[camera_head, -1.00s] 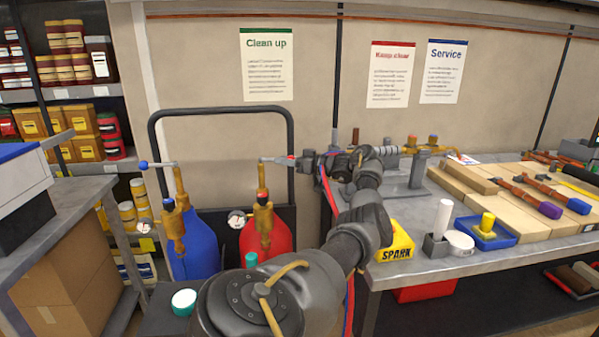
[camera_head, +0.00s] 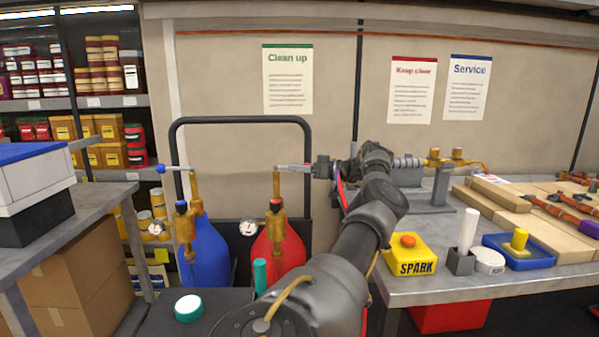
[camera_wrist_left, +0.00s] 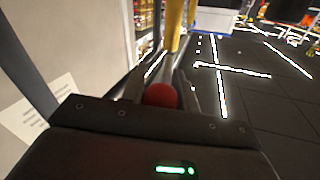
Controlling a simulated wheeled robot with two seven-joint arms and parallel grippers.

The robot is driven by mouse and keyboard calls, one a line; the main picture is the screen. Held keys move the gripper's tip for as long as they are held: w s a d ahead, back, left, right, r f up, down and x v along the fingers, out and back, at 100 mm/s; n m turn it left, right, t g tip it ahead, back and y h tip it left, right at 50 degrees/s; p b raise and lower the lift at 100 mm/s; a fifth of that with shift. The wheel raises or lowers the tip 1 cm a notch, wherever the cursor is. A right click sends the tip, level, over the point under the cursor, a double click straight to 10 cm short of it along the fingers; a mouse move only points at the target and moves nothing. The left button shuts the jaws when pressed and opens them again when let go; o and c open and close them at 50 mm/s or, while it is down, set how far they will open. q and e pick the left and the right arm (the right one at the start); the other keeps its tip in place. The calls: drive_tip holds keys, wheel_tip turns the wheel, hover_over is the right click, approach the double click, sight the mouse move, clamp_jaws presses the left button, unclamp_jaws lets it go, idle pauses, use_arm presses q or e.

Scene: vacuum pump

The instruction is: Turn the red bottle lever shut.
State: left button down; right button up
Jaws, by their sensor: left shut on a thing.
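The red bottle (camera_head: 278,256) stands on a trolley, with a brass valve and stem on top. Its lever (camera_head: 291,168) is a pale rod pointing right from the stem top, roughly level. My left gripper (camera_head: 311,169) is at the lever's right end and shut on it. The left wrist view shows the lever's red ball knob (camera_wrist_left: 160,95) between the fingers, with the rod running to the brass stem (camera_wrist_left: 173,25). The head view hides the knob in the gripper. My right gripper is not in view.
A blue bottle (camera_head: 205,256) stands to the left; its lever with a blue knob (camera_head: 161,169) points left. The black trolley frame (camera_head: 240,121) rises behind both. A workbench (camera_head: 420,287) with a yellow SPARK box (camera_head: 411,255) is at the right. Another table stands left.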

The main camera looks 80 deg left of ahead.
use_arm(q)
drive_tip(key=shift+w+f, duration=0.1)
drive_tip(key=shift+w, duration=0.2)
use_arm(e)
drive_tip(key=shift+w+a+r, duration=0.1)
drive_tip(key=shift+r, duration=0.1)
use_arm(q)
drive_tip(key=c, duration=1.4)
unclamp_jaws()
drive_tip(key=shift+w, duration=0.15)
drive_tip(key=o, duration=0.3)
drive_tip(key=shift+w, duration=0.4)
drive_tip(key=shift+o, duration=0.2)
drive_tip(key=v, duration=0.6)
drive_tip(key=shift+w+d+b, duration=0.2)
drive_tip(key=shift+d+b, duration=0.15)
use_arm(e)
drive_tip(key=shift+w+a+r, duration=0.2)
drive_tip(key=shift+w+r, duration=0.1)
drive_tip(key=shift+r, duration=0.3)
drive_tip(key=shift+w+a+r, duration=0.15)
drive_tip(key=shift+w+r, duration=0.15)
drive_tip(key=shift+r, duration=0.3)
